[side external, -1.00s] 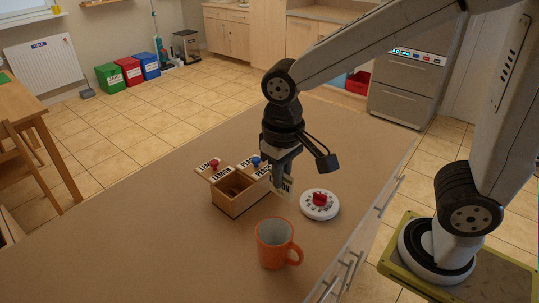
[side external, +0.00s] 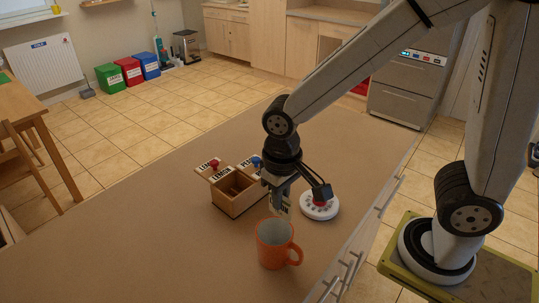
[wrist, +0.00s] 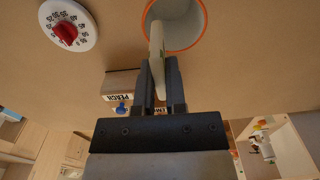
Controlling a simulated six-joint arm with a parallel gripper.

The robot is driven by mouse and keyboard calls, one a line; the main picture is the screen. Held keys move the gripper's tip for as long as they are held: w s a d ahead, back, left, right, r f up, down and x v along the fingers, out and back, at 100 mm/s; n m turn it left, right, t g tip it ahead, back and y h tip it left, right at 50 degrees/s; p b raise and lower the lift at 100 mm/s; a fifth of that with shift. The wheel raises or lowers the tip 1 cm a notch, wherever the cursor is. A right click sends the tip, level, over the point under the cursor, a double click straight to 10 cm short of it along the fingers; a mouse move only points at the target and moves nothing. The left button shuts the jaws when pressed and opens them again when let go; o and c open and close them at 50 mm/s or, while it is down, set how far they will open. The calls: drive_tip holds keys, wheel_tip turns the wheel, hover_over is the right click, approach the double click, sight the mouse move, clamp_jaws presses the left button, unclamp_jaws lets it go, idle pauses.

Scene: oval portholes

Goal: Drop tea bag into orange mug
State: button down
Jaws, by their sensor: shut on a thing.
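The orange mug (side external: 273,250) stands upright on the brown countertop, its handle to the right. In the wrist view its orange rim and pale inside (wrist: 187,22) show at the top. My gripper (side external: 281,208) is shut on a pale, thin tea bag (side external: 286,204), just behind and above the mug in the side view. In the wrist view the fingers (wrist: 160,88) pinch the tea bag (wrist: 156,42) nearly edge-on, and it overlaps the left part of the mug's opening. The bag looks clear of the rim, but the height is hard to judge.
A wooden box (side external: 237,201) with lemon and peach labels and lids with red and blue knobs stands behind the mug. A white dial timer (side external: 319,210) with a red knob lies to the right. The counter left of the mug is clear.

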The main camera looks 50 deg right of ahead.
drive_tip(key=c, duration=0.6)
unclamp_jaws()
drive_tip(key=shift+r, duration=0.1)
drive_tip(key=shift+r, duration=3.85)
drive_tip(key=shift+f, duration=0.15)
drive_tip(key=d+f+t, duration=0.2)
drive_tip(key=d+f, duration=0.7)
drive_tip(key=f, duration=0.1)
drive_tip(key=shift+d+f+n+t, duration=0.15)
drive_tip(key=shift+f+n+t, duration=0.15)
drive_tip(key=shift+n, duration=0.1)
